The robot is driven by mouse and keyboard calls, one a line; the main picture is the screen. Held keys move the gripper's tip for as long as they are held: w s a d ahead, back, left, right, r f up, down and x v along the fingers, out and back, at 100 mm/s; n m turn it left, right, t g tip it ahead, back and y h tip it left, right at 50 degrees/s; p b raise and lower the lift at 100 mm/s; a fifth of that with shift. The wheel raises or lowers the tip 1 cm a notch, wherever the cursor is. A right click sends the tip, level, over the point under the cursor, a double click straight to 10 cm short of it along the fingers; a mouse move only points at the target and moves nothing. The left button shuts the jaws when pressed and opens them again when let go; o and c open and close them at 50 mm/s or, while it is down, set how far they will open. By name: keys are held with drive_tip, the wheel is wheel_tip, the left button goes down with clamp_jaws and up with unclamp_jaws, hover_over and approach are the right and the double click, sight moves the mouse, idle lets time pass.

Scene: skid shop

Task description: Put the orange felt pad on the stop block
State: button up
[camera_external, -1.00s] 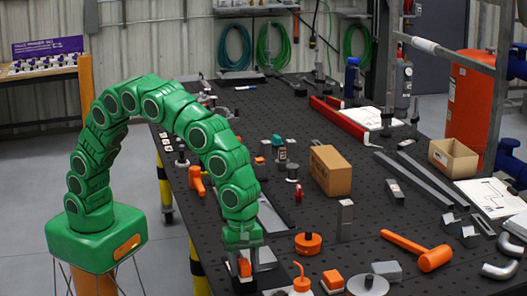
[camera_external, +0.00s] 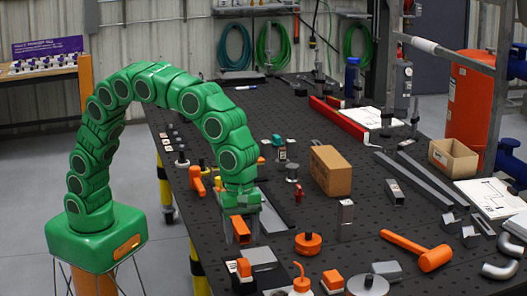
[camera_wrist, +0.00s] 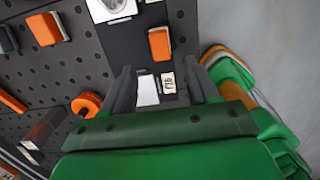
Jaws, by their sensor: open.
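The orange felt pad (camera_external: 244,267) appears to sit on top of a small grey block (camera_external: 245,284) at the near left of the table. I take this block as the stop block, but its shape is hard to make out.
A silver-grey piece (camera_external: 260,258) is close beside the pad. An orange-topped grey block (camera_external: 332,281), an orange can (camera_external: 301,283) and an orange round piece (camera_external: 308,243) stand to the right. An orange mallet (camera_external: 430,258) lies farther right. Floor is beyond the left table edge.

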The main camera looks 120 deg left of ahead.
drive_tip(key=shift+s+a+r, duration=0.1)
drive_tip(key=shift+r, duration=1.45)
drive_tip(key=shift+s, duration=0.1)
drive_tip(key=s+a+r+m, duration=0.1)
drive_tip(key=s+a+m, duration=0.1)
drive_tip(key=s+m, duration=0.35)
drive_tip(key=s+a+r+m+g, duration=0.1)
drive_tip(key=s+a+m, duration=0.2)
drive_tip(key=s, duration=0.6)
drive_tip(key=s+a+r+m, duration=0.2)
drive_tip(key=s+m, duration=0.2)
drive_tip(key=s, duration=0.4)
drive_tip(key=s+a+f+m+g, duration=0.1)
drive_tip(key=s+f+m, duration=0.1)
drive_tip(key=s+m, duration=0.5)
drive_tip(key=s+a+f+m+y, duration=0.1)
drive_tip(key=s+f+m, duration=0.2)
drive_tip(key=s, duration=1.5)
drive_tip(key=m, duration=0.4)
drive_tip(key=shift+s+a+f+g, duration=0.2)
drive_tip(key=shift+s+g, duration=0.15)
drive_tip(key=shift+g, duration=0.05)
